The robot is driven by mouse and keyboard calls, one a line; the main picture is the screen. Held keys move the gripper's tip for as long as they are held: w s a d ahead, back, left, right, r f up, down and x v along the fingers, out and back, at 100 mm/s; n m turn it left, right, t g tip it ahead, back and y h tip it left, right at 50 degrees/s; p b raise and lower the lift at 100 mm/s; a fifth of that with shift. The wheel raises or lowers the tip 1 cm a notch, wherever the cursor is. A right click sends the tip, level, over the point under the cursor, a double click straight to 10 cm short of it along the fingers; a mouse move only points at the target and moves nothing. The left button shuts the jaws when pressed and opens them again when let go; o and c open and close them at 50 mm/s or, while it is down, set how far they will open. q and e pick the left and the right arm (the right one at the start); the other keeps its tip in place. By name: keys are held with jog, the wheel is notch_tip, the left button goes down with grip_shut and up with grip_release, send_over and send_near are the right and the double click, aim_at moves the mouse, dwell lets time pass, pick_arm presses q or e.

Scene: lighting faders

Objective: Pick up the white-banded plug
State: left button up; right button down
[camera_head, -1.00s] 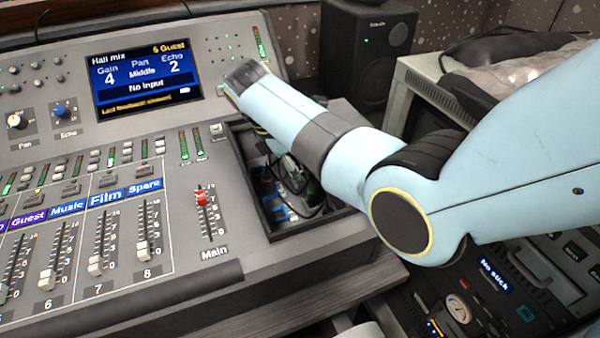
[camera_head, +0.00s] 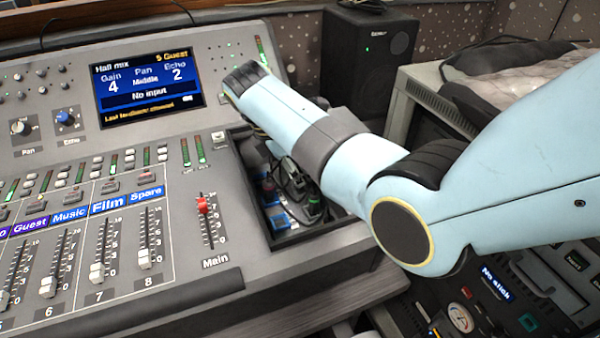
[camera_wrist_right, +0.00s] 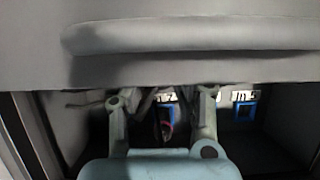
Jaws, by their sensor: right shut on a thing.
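My right gripper (camera_wrist_right: 161,108) reaches into the dark recess at the right of the mixing desk. In the head view my forearm largely hides it. In the right wrist view its two fingers close around a small dark thing with a reddish mark (camera_wrist_right: 166,128), which looks like a plug or its cable. I cannot make out a white band on it. Blue parts with white markings (camera_wrist_right: 243,105) lie behind the fingers. My left gripper is not in view.
The mixing desk (camera_head: 225,280) has faders, a red Main fader (camera_head: 203,206) and a lit screen (camera_head: 148,82). The recess holds tangled cables and blue parts (camera_head: 281,219), with rigid walls close by. A black speaker (camera_head: 368,65) stands behind.

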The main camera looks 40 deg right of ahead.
jog(key=a, duration=0.3)
jog(key=shift+w+a+f, duration=0.15)
jog(key=shift+w, duration=0.25)
jog(key=shift+w+a+r, duration=0.15)
jog(key=shift+a+r, duration=0.15)
jog(key=shift+r, duration=0.35)
notch_tip(320, 180, up, 16)
jog(key=p, duration=0.7)
jog(key=shift+f+p, duration=0.2)
jog(key=shift+p, duration=0.1)
jog(key=shift+d, duration=0.1)
